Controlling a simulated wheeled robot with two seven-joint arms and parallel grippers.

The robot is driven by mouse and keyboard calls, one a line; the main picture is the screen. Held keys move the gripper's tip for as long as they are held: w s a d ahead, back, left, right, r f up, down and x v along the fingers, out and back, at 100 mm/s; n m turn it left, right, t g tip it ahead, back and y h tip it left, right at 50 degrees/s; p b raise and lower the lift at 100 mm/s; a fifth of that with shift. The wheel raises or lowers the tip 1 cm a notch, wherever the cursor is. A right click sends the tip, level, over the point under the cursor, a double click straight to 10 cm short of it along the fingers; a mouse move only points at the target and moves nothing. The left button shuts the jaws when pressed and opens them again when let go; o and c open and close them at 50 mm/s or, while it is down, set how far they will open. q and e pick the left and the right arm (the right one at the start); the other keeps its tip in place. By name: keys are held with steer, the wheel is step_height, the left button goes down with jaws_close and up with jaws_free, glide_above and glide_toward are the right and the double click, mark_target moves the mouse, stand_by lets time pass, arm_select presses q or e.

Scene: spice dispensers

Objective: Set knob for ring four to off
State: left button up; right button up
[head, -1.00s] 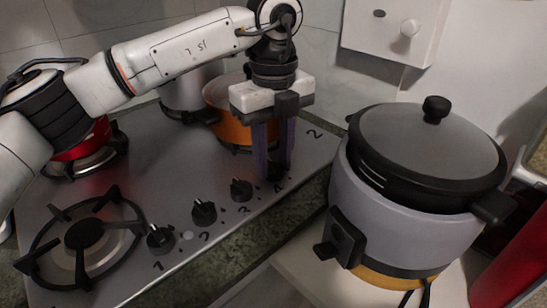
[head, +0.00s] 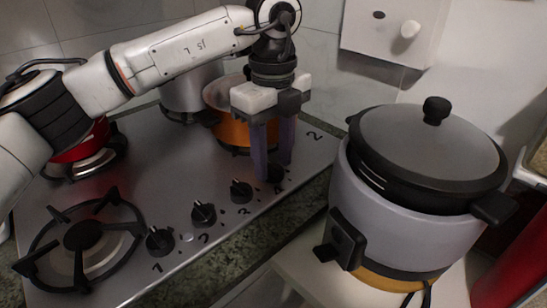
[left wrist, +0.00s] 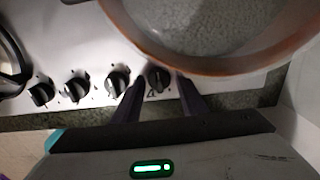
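Knob four (head: 276,173) is the black knob at the right end of the row on the steel stovetop's front edge. It is partly hidden by my left gripper (head: 275,170) in the head view. In the left wrist view, knob four (left wrist: 158,80) sits between the two dark fingers of the left gripper (left wrist: 162,92), with a visible gap on each side. The left gripper is open and points down around the knob. The exact pointer angle of knob four is too small to tell. My right gripper is not in view.
The other knobs, such as the neighbouring one (head: 241,190), run down to the left. An orange pot (head: 228,130) stands close behind the gripper. A rice cooker (head: 400,220) is to the right. A bare burner (head: 84,236) is at front left.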

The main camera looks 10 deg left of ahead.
mark_target(273, 165)
arm_select(q)
step_height(273, 165, up, 10)
steer(key=shift+p, duration=0.35)
stand_by(0.4)
steer(key=shift+s, duration=0.15)
